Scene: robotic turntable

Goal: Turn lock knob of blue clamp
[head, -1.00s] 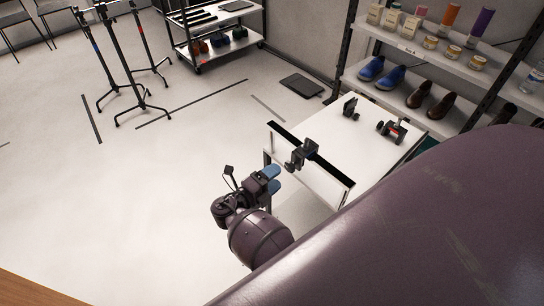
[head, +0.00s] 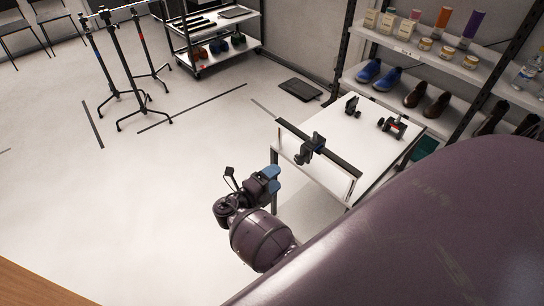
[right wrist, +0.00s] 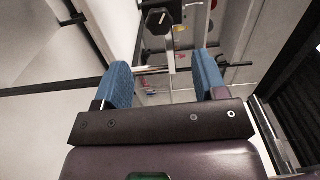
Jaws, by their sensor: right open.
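A black clamp (head: 312,148) sits on the near edge of the white table in the head view. I see no clear blue on it. My right gripper (head: 272,178), with blue fingertips, is open and empty, left of and below this clamp, with a gap between them. In the right wrist view the open fingers (right wrist: 163,72) stand apart, and a black knob-like part (right wrist: 160,20) shows beyond them near the top. I cannot tell for sure which part is the lock knob. My left gripper is not in view.
The white table (head: 345,135) also holds a black piece (head: 352,104) and a black clamp with a red mark (head: 391,125). A shelf with blue shoes (head: 379,75) stands behind. Stands with small blue and red parts (head: 120,60) are at upper left. The floor left of my gripper is clear.

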